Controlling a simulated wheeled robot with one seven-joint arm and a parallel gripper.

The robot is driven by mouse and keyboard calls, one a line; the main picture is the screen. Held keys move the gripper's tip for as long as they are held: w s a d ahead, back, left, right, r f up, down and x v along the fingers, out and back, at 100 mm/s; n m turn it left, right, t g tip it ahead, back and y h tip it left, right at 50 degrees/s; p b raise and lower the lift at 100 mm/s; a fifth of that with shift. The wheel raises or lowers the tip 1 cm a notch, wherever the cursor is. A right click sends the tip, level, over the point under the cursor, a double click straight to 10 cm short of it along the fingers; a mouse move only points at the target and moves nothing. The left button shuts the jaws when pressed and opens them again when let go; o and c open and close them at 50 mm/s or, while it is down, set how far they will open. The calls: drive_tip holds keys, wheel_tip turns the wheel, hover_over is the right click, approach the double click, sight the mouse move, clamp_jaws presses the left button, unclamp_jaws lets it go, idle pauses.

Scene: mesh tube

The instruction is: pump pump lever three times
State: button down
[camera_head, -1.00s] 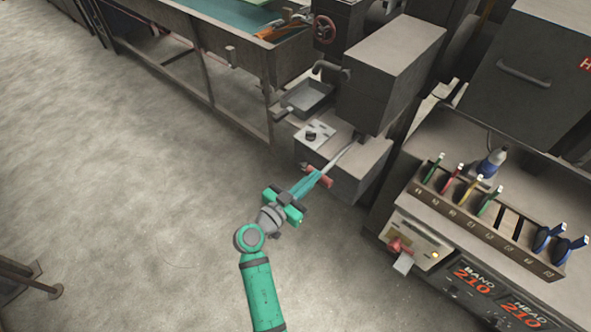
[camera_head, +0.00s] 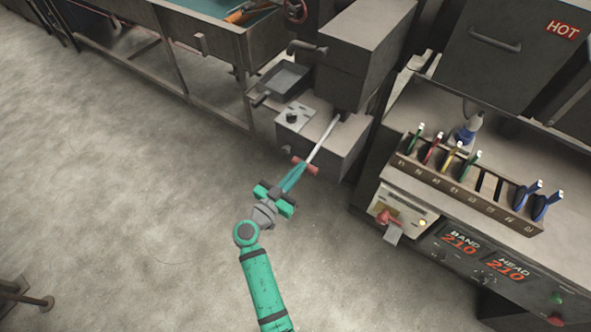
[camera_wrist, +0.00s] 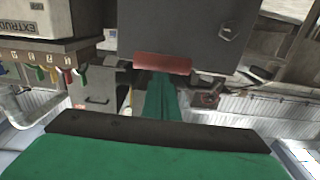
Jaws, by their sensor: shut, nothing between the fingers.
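The pump lever is a pale rod (camera_head: 324,138) with a red cross grip (camera_head: 305,165) at its near end. It slants up and right to the dark pump block. My gripper (camera_head: 301,166) is shut, with its green fingertips right at the red grip. In the wrist view the red grip (camera_wrist: 162,64) lies across the far end of the shut fingers (camera_wrist: 160,98). I cannot tell whether the fingertips touch the grip or lie above or below it. The rod behind the grip is hidden in the wrist view.
A machine block (camera_head: 365,45) stands above the lever's far end, with a small metal tray (camera_head: 285,78) beside it. At right are a bench with a tool rack (camera_head: 465,185) and a control panel (camera_head: 470,250). A HOT-marked box (camera_head: 515,55) stands behind.

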wheel_tip(320, 180, down, 2)
drive_tip(key=shift+s+d, duration=0.1)
drive_tip(key=shift+d, duration=0.05)
wheel_tip(320, 180, up, 5)
drive_tip(key=f+v, duration=0.1)
drive_tip(key=v, duration=1)
drive_tip(key=shift+s+a, duration=0.15)
drive_tip(key=shift+a, duration=0.05)
wheel_tip(320, 180, up, 9)
drive_tip(key=w+d+t+h, duration=0.1)
drive_tip(key=w+t+h, duration=0.1)
drive_tip(key=t, duration=0.1)
drive_tip(key=shift+d, duration=0.2)
drive_tip(key=shift+w, duration=0.1)
